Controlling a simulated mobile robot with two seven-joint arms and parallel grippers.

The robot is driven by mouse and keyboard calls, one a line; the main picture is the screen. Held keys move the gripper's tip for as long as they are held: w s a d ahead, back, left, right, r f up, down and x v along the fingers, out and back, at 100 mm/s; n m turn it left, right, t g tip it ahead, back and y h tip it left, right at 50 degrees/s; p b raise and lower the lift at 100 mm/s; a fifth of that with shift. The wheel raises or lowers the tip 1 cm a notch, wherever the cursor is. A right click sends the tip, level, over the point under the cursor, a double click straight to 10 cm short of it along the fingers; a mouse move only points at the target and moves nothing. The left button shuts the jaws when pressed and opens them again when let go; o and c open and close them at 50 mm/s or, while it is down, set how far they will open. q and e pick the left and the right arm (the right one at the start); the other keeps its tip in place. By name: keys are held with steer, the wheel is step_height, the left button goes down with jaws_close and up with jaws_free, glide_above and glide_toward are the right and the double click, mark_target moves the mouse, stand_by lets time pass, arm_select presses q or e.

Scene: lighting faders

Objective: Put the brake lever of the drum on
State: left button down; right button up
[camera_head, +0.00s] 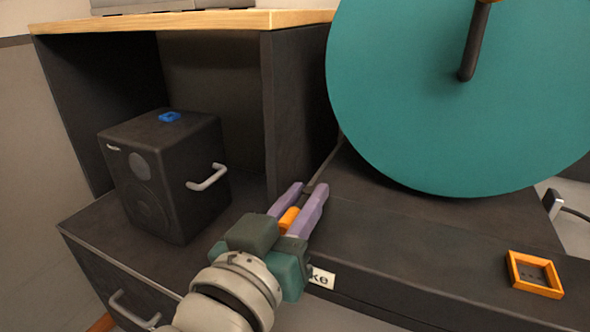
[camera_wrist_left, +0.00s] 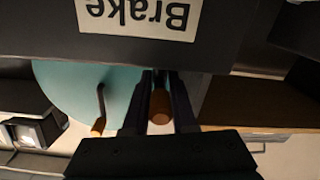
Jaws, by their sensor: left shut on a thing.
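The brake lever (camera_head: 289,219) has an orange handle and a thin dark rod that slants up toward the drum. My left gripper (camera_head: 308,188) is shut on it, with its purple fingers on either side of the handle. In the left wrist view the lever's rounded end (camera_wrist_left: 159,107) shows brownish between the dark fingers. The drum (camera_head: 450,100) is a large teal disc with a dark crank handle (camera_head: 472,45). A white "Brake" label (camera_wrist_left: 136,15) is on the dark front face beside the lever. In the head view my gripper partly hides this label. My right gripper is not in view.
A black speaker box (camera_head: 165,180) with a pale handle and a small blue item (camera_head: 169,117) on top stands left of my gripper under a wooden-topped shelf (camera_head: 180,20). An orange square frame (camera_head: 534,273) lies on the dark base at right.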

mark_target(284, 230)
arm_select(q)
steer(key=c, duration=0.8)
jaws_free()
steer(key=shift+o, duration=0.2)
steer(key=p+v, duration=0.2)
steer(key=v, duration=0.8)
steer(key=shift+p, duration=0.3)
